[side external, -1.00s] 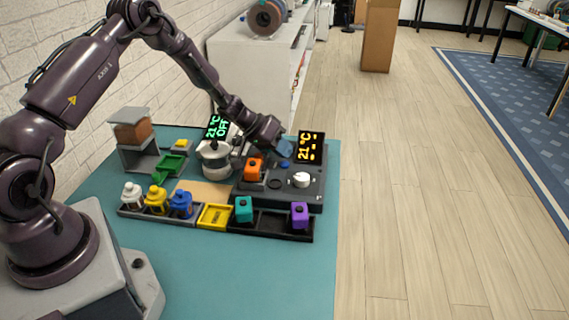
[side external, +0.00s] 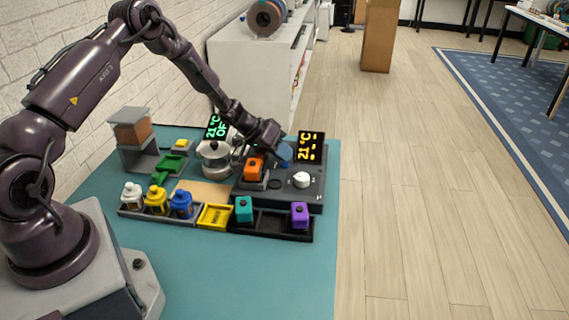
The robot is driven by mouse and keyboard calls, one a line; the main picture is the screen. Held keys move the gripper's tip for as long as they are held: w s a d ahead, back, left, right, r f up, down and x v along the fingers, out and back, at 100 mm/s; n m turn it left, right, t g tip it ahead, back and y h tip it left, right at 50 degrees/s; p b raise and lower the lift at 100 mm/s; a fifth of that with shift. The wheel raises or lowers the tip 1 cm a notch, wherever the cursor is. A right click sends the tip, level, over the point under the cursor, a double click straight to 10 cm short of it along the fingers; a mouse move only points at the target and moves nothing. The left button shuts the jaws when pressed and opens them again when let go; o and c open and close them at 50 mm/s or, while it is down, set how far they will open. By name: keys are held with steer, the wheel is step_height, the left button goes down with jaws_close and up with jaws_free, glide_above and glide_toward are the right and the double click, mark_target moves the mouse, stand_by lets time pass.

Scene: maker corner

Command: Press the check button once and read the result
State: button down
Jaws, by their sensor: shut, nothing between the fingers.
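The dark grey console (side external: 312,190) stands at the back right of the teal bench mat. Its upright display (side external: 310,148) shows "21°C" and dashes in orange. My gripper (side external: 285,156) is shut and empty, its bluish fingertips pointing down at the back of the console, left of the display. The small blue button there is now mostly hidden by the fingertips. I cannot tell whether they touch it or whether it is pressed. A white knob (side external: 301,180) sits in front on the console. An orange block-like item (side external: 254,167) stands at the console's left.
A second display (side external: 216,127) shows "21°C" and green "OFF" behind a pale pot (side external: 215,160). A dark tray (side external: 272,224) in front holds a teal item (side external: 244,209) and a purple item (side external: 299,215). The front mat is clear.

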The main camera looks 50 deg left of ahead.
mark_target(283, 163)
steer(key=shift+f, duration=0.65)
stand_by(0.3)
steer(key=shift+r, duration=0.15)
stand_by(0.3)
steer(key=shift+s+r, duration=0.1)
steer(key=shift+r, duration=0.65)
steer(key=shift+r, duration=2.55)
